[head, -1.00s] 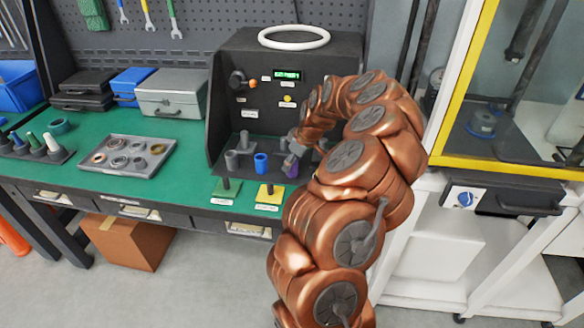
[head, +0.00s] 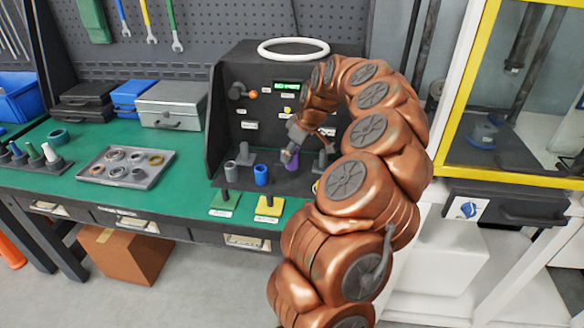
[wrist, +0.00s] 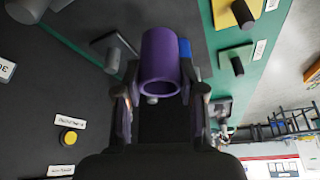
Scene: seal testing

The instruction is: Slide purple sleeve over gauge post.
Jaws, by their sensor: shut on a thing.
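The purple sleeve (head: 292,160) is at the front right of the black test stand. My gripper (head: 291,147) is shut on it and mostly covers it in the head view. In the wrist view the sleeve (wrist: 160,58) sits between the two fingers (wrist: 160,100), with one open end towards the camera. Grey posts stand on the stand's base, one at the back left (head: 245,155) and one right of my gripper (head: 325,160). I cannot tell which is the gauge post. The sleeve appears clear of them, but its lower end is hard to see.
A blue sleeve (head: 261,175) and a grey cylinder (head: 231,172) stand left of my gripper. Short dark posts rise from a green plate (head: 224,205) and a yellow plate (head: 268,208) in front. A grey tray of rings (head: 158,178) lies further left.

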